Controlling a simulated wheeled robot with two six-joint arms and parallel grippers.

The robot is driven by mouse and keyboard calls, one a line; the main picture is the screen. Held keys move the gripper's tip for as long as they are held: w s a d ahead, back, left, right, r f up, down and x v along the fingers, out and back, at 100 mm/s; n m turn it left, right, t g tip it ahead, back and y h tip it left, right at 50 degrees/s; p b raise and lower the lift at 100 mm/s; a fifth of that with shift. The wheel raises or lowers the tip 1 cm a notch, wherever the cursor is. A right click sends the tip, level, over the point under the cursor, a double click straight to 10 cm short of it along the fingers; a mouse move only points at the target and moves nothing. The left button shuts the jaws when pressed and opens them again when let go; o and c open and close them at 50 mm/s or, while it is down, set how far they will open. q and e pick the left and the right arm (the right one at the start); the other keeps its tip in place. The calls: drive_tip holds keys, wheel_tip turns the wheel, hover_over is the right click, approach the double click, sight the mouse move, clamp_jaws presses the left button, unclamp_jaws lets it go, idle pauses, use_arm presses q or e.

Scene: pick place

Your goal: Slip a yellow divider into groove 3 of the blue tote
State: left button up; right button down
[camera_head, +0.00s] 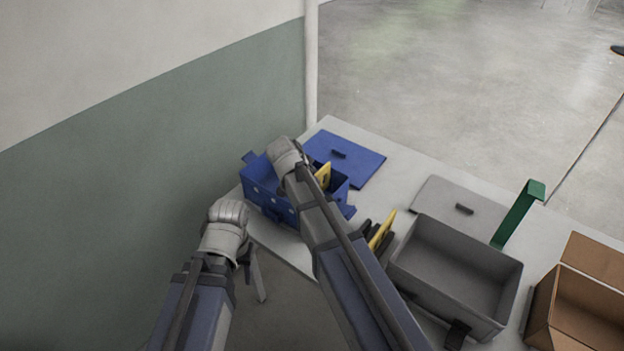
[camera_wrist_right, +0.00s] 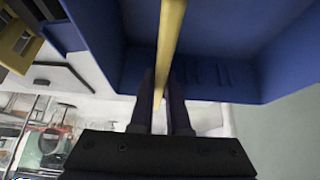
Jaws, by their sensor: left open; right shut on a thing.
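The blue tote (camera_head: 262,190) stands open near the table's far left corner. My right gripper (camera_wrist_right: 161,88) is shut on a yellow divider (camera_wrist_right: 170,35), seen edge-on between its fingers. It is over the tote, whose blue wall (camera_wrist_right: 285,60) with several groove marks shows behind. In the head view a yellow divider (camera_head: 323,176) shows beside my right wrist at the tote; my right arm hides the fingers. I cannot tell whether the divider is in a groove. My left gripper (camera_head: 256,280) is open and empty, just off the table's near left edge.
Another yellow divider (camera_head: 383,230) stands in a dark holder beside a grey open box (camera_head: 455,262). A blue lid (camera_head: 345,160) and a grey lid (camera_head: 455,205) lie flat behind. A green upright piece (camera_head: 518,213) and a cardboard box (camera_head: 585,310) are right. A wall borders the left.

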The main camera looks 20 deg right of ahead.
drive_tip(key=c, duration=0.8)
unclamp_jaws()
drive_tip(key=shift+c, duration=0.3)
drive_tip(key=shift+c, duration=1.1)
drive_tip(key=shift+r, duration=0.1)
wheel_tip(320, 180, up, 8)
drive_tip(key=p, duration=0.8)
